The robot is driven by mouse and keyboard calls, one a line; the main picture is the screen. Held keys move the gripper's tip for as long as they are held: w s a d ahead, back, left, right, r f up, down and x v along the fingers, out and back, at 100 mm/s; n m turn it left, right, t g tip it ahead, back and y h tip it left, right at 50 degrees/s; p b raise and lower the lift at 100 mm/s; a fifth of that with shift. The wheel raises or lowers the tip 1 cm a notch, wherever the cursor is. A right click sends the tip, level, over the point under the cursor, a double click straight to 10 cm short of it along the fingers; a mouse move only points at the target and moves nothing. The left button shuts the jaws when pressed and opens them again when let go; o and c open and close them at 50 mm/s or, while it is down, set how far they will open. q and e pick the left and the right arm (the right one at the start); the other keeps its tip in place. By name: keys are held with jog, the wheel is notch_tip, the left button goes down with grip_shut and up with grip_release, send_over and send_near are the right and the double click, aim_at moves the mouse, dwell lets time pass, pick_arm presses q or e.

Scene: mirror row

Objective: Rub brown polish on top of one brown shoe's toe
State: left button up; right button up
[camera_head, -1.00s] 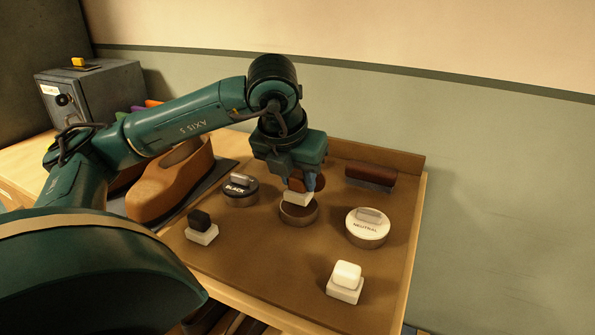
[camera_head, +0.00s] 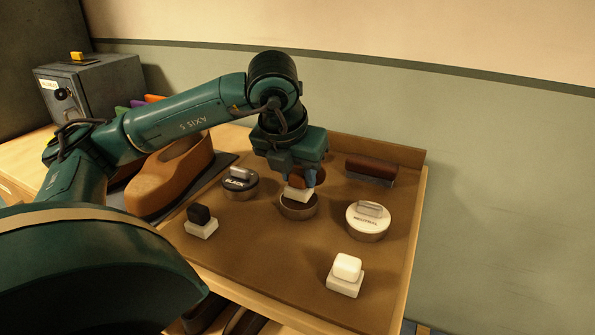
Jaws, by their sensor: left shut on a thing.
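My left gripper (camera_head: 298,181) points down over the middle of the brown tray (camera_head: 262,250). It is shut on an applicator with a white block (camera_head: 299,195) and a brown part, which the fingers partly hide. The white block is at the mouth of an open round tin (camera_head: 298,209); I cannot tell if it touches what is inside. A brown shoe (camera_head: 172,182) stands left of the tray, partly behind my left arm. A second shoe behind it is mostly hidden. My right gripper is not in view.
Beside the open tin are a black-labelled tin (camera_head: 239,187) and a neutral tin (camera_head: 367,222). A black applicator (camera_head: 200,220) and a white one (camera_head: 346,275) stand nearer. A brush (camera_head: 371,171) lies at the back. A grey box (camera_head: 90,90) stands at far left.

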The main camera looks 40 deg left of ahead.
aim_at(297, 173)
pick_arm(q)
jog(key=shift+f+b, duration=0.45)
jog(key=shift+f, duration=0.05)
dwell(0.7)
dwell(1.1)
jog(key=shift+r+p, duration=2.55)
jog(key=shift+r, duration=1)
jog(key=shift+s+f, duration=0.1)
